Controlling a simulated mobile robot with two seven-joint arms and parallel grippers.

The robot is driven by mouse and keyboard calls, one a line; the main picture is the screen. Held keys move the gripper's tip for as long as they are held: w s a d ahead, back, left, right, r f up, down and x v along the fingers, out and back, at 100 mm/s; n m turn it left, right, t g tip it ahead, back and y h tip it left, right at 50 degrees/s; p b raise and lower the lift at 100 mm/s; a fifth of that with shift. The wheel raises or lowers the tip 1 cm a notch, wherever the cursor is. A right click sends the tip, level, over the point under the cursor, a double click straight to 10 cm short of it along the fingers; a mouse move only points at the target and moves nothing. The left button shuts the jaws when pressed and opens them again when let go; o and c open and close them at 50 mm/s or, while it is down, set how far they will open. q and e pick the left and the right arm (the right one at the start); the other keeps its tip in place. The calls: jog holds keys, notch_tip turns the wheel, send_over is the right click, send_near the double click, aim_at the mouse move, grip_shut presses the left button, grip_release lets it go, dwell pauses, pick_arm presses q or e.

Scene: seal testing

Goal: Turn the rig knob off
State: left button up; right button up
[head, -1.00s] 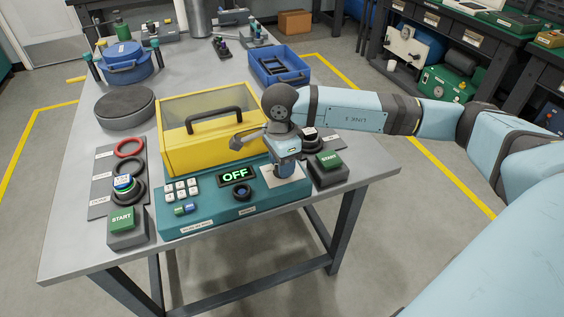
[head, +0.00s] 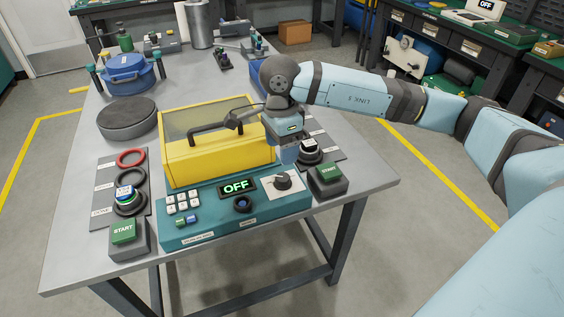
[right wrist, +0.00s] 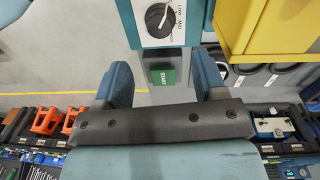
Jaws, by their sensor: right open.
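The rig knob (head: 283,182), a dark dial on a white plate, sits at the right end of the teal control panel (head: 205,235). Its display (head: 236,187) reads OFF in green. My right gripper (head: 287,153) is above and behind the knob, apart from it, beside the yellow cover's right end. In the right wrist view the knob (right wrist: 158,17) is near the top, its white pointer line tilted. There my right gripper (right wrist: 162,78) has its two fingers spread wide with nothing between them. My left gripper is not in view.
The yellow cover (head: 212,160) with a dark handle stands behind the panel. Green START buttons stand at left (head: 123,231) and right (head: 327,173). A dark round plate (head: 127,118) and a blue pot (head: 126,72) are at the table's back left.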

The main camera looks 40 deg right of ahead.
notch_tip(320, 180, up, 5)
jog(key=shift+w+r, duration=0.1)
dwell(0.7)
